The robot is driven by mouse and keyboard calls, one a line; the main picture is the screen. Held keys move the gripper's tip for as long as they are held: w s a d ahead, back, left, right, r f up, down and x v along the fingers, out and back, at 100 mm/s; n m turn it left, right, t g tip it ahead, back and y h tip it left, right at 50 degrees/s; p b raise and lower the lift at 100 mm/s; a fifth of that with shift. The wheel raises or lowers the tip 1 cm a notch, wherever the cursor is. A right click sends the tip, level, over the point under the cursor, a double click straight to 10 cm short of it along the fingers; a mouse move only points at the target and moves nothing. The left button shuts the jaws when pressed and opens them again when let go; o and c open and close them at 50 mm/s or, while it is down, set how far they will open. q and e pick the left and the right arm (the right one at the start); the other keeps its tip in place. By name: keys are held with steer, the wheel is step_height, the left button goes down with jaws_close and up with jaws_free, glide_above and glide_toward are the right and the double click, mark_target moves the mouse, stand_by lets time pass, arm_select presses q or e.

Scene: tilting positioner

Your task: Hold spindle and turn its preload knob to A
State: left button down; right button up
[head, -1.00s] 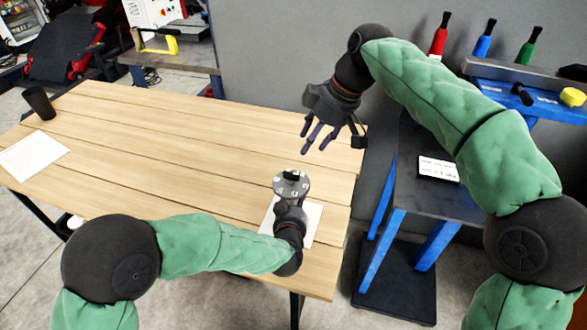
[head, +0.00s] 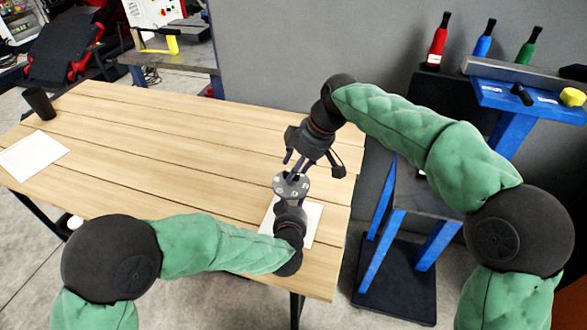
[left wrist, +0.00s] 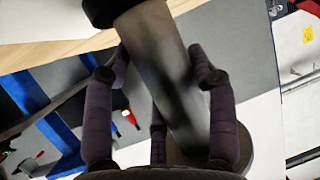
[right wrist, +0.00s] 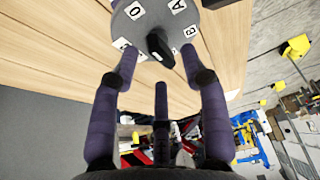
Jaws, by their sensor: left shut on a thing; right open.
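The spindle (left wrist: 160,75) is a grey cylinder in the left wrist view, with my left gripper (left wrist: 165,70) shut around it. In the head view its round grey dial (head: 291,188) faces up above that gripper. The right wrist view shows the dial (right wrist: 205,18) with white labels, among them O, A and B. The black preload knob (right wrist: 160,46) stands at the dial's middle; which label it points to is unclear. My right gripper (right wrist: 161,68) is open, its fingers spread close to the dial and apart from the knob. In the head view the right gripper partly hides the knob.
A white sheet (head: 312,222) lies under the spindle on the wooden table (head: 170,150). A black cup (head: 40,103) and a paper (head: 33,158) are at the far left. A blue stand (head: 432,245) is beside the table at right. The table's middle is clear.

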steer(key=shift+x, duration=0.8)
steer(key=shift+c, duration=0.3)
jaws_close()
steer(key=shift+m, duration=0.4)
steer(key=m+t, duration=0.1)
steer(key=m, duration=0.1)
steer(key=m+h, duration=0.1)
steer(key=m, duration=0.1)
steer(key=shift+s+m+t, duration=0.2)
steer(key=shift+m+t, duration=0.2)
steer(key=m+h, duration=0.1)
steer(key=m, duration=0.2)
steer(key=m+t+h, duration=0.1)
steer(key=m, duration=0.2)
steer(key=shift+s, duration=0.15)
